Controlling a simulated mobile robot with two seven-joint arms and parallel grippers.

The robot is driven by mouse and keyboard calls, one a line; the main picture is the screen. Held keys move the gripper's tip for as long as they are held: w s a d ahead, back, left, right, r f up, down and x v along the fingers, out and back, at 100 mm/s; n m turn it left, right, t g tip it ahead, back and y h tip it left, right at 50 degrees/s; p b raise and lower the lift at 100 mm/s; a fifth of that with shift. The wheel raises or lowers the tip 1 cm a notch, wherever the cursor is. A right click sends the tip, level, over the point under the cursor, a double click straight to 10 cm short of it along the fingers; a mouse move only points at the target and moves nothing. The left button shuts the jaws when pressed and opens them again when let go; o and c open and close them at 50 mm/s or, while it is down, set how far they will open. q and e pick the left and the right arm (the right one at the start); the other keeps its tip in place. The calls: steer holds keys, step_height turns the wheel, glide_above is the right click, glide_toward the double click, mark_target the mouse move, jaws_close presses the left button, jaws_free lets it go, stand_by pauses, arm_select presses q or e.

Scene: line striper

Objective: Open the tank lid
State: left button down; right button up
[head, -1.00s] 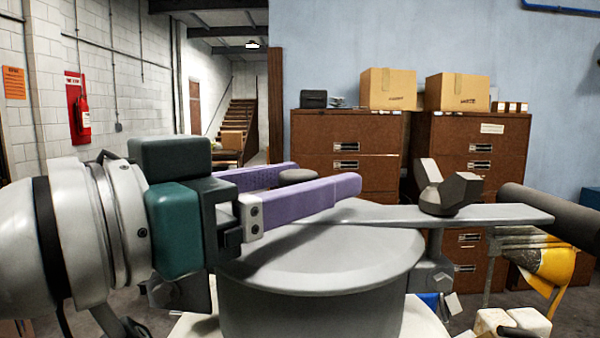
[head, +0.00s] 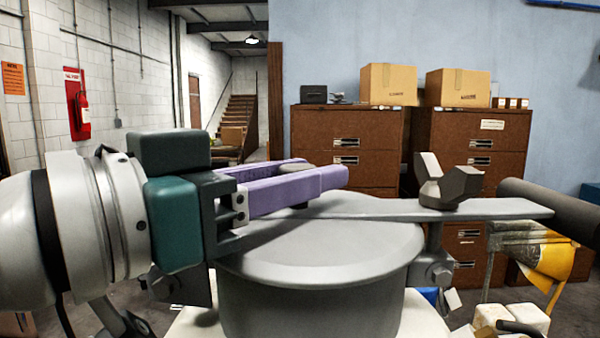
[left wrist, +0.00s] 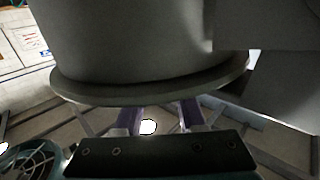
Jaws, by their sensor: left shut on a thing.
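The grey round tank (head: 320,300) stands in front of me with its flat lid (head: 310,262) on top. A flat metal bar (head: 380,210) crosses over the lid and carries a dark wing-shaped knob (head: 447,183) at the right. My left gripper (head: 318,172), with purple fingers, reaches in from the left above the lid. It is shut on a small dark round knob (head: 298,168), which is mostly hidden by the near finger. The left wrist view shows the tank wall (left wrist: 120,40), the lid rim (left wrist: 150,92) and the fingers, but not the knob clearly. My right gripper is not in view.
A dark cylindrical grip (head: 550,208) lies at the right, near the bar's end. A yellow item (head: 550,262) and white containers (head: 512,318) are below it. Brown cabinets (head: 345,140) with cardboard boxes (head: 388,85) stand behind.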

arm_select(q)
steer(key=shift+a+r, duration=0.1)
stand_by(0.8)
steer(key=shift+a+r+n+t+h+b, duration=0.3)
steer(key=shift+a+r+n+b, duration=0.15)
steer(key=shift+b, duration=0.25)
steer(key=a+r+n+t+b, duration=0.1)
steer(key=a+n+t+b, duration=0.1)
steer(key=n, duration=0.1)
steer(key=a+r+n+t+b, duration=0.1)
steer(key=a+n+t+b, duration=0.1)
steer(key=a, duration=0.1)
steer(key=a+r+n+t+b, duration=0.1)
steer(key=a+n+t+b, duration=0.1)
steer(key=a+n, duration=0.1)
steer(key=shift+r+n+t+b, duration=0.25)
steer(key=shift+n+t+b, duration=0.05)
steer(key=shift+n, duration=0.05)
steer(key=a+f+n+t+y+b, duration=0.2)
steer(key=a+n+y, duration=0.3)
steer(key=n+y, duration=0.4)
steer(key=a+f+n+t+y+b, duration=0.1)
steer(key=a+n+t+y+b, duration=0.2)
steer(key=n+y, duration=0.6)
steer(key=shift+a+f+n+t+b, duration=0.35)
steer(key=shift+a+n+t, duration=0.35)
steer(key=shift+a+n, duration=1)
steer(key=shift+d+n, duration=0.35)
steer(key=shift+n, duration=0.05)
